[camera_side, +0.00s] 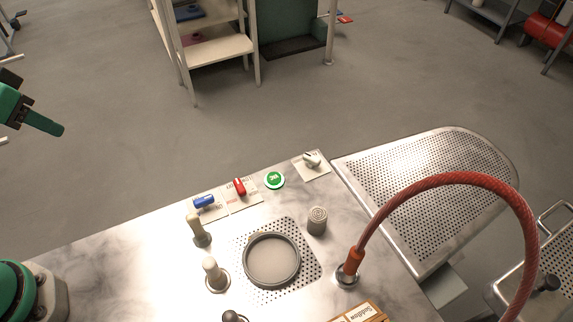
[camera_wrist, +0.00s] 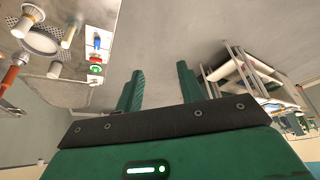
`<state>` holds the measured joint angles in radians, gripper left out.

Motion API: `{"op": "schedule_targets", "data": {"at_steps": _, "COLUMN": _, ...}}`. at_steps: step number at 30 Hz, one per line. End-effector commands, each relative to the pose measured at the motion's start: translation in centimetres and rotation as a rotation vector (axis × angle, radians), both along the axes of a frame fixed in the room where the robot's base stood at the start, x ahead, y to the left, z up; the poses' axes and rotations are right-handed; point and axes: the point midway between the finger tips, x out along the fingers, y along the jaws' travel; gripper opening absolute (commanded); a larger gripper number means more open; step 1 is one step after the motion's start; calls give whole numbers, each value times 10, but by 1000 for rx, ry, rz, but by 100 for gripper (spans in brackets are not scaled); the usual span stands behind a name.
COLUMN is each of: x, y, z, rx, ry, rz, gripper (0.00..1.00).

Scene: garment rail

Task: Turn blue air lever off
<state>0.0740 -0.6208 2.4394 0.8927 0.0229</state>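The blue air lever (camera_side: 204,201) sits on a pale label plate near the far edge of the metal worktop in the side view. Its handle lies roughly along the left-right direction; the plate's lettering is too small to read surely. The lever also shows small at the upper left of the wrist view (camera_wrist: 97,41). My gripper (camera_wrist: 159,82) has its two green fingers wide apart with nothing between them. In the side view, part of my gripper (camera_side: 50,124) shows at the left edge, raised and well to the left of the lever, not touching it.
A red lever (camera_side: 239,187), a lit green button (camera_side: 274,180) and a white knob (camera_side: 311,159) stand right of the blue lever. Pale posts (camera_side: 195,229), a grey round ring (camera_side: 271,260) and a red hose (camera_side: 445,178) are nearer. Shelving (camera_side: 218,50) stands behind.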

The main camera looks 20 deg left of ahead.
Motion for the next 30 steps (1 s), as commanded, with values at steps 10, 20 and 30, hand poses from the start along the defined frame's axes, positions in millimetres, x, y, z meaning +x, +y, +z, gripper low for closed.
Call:
{"op": "schedule_targets", "data": {"at_steps": 10, "x": 42, "y": -49, "z": -22, "rx": 37, "ry": 125, "rz": -200, "gripper": 38}}
{"op": "schedule_targets", "data": {"at_steps": 20, "x": 71, "y": -106, "z": -58, "rx": 84, "ry": 237, "rz": -387, "gripper": 38}}
{"op": "schedule_targets", "data": {"at_steps": 30, "x": 84, "y": -170, "z": -111, "rx": 142, "ry": 346, "rz": -577, "gripper": 38}}
